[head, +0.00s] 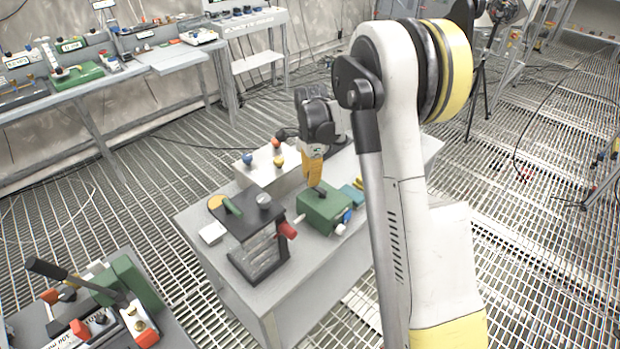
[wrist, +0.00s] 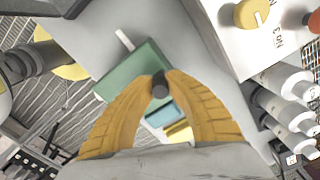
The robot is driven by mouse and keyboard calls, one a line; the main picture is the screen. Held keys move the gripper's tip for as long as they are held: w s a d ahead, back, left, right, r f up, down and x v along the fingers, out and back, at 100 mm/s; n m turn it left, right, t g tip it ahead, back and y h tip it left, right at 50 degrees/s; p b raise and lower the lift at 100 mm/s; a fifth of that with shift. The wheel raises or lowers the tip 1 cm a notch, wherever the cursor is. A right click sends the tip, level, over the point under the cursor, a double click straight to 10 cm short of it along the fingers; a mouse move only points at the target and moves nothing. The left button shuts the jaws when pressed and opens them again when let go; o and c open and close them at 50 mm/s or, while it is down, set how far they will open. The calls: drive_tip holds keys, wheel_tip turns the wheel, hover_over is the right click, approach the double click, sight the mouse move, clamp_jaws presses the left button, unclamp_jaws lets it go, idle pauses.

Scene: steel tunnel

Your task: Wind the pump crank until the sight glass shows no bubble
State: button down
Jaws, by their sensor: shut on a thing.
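A green box-shaped unit (head: 322,210), which looks like the pump, stands on the grey bench. It also shows below my fingers in the wrist view (wrist: 125,75). My gripper (head: 314,180) points down over its top. In the wrist view, the two yellow fingers (wrist: 160,88) are closed on a dark round knob (wrist: 160,84), which looks like the crank's handle. A pale rod (wrist: 124,40) sticks out from one side of the green unit. I cannot make out the sight glass or any bubble. The crank's arm is mostly hidden by my fingers.
A black-topped device (head: 248,215) with a red knob (head: 287,230) stands left of the green unit. A white box (head: 268,165) with coloured knobs is behind. Blue and yellow blocks (head: 352,192) lie close on the right. The bench front (head: 300,275) is clear.

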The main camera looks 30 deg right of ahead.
idle(0.5)
drive_tip(key=c, duration=1.3)
unclamp_jaws()
drive_tip(key=shift+w, duration=0.1)
wheel_tip(320, 180, up, 12)
